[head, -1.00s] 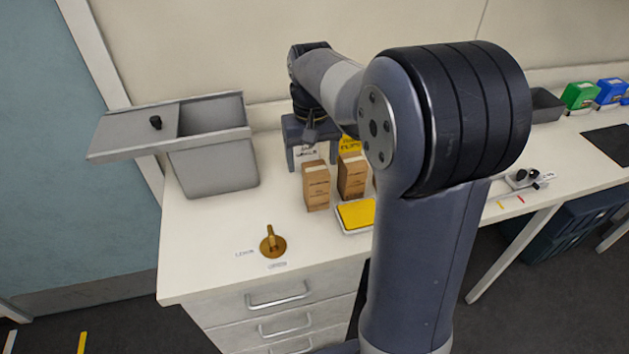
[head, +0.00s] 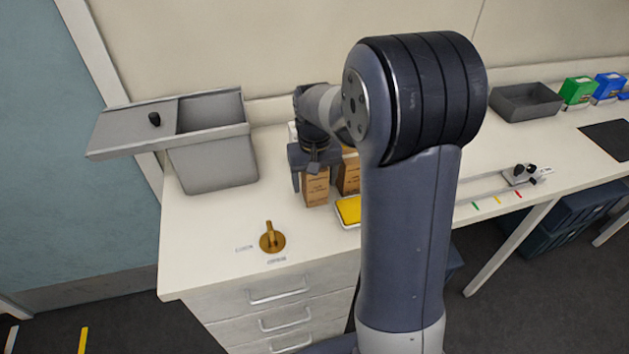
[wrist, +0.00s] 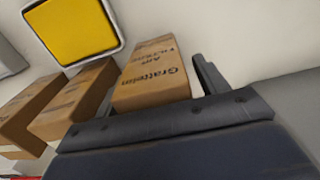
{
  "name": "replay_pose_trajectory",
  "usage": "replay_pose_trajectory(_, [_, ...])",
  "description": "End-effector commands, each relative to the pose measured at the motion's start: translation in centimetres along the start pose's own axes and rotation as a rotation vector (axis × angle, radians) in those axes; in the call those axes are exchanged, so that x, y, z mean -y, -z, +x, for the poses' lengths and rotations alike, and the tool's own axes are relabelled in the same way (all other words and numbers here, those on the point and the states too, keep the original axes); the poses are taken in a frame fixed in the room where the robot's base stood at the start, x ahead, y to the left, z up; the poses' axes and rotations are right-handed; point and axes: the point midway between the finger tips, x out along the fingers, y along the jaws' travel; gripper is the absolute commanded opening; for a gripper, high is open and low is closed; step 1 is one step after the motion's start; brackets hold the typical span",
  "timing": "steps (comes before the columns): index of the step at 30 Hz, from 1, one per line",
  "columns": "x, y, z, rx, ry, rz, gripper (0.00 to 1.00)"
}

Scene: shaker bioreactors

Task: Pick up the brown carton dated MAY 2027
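Brown cartons stand on the bench. In the head view, the left carton (head: 316,190) is under my gripper (head: 315,182), with a finger on either side of its upper part. Another brown carton (head: 349,177) stands just to its right, partly behind my arm. In the wrist view, the nearest carton (wrist: 152,78) has dark print and lies in front of my gripper's palm, with one finger to its right. Two more cartons (wrist: 72,102) (wrist: 22,115) are to its left. I see a gap beside the right finger, so the gripper looks open. No date is legible.
A yellow-topped tray (head: 348,211) is right in front of the cartons; it also shows in the wrist view (wrist: 75,28). A brass lever (head: 271,239) stands near the front edge. A grey bin (head: 212,163) with its lid (head: 130,130) aside is at left. Bench between bin and cartons is clear.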

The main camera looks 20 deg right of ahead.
Motion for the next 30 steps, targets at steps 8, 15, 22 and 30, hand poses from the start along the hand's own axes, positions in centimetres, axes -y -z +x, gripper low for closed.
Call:
replay_pose_trajectory(8, [0.0, 0.0, 0.0, 0.000, 0.000, 0.000, 0.46])
replay_pose_trajectory(15, [0.0, 0.0, 0.0, 0.000, 0.000, 0.000, 0.26])
replay_pose_trajectory(22, [0.0, 0.0, -0.1, -0.001, 0.000, 0.000, 0.21])
replay_pose_trajectory(30, [0.0, 0.1, -3.0, -0.007, 0.000, 0.000, 0.21])
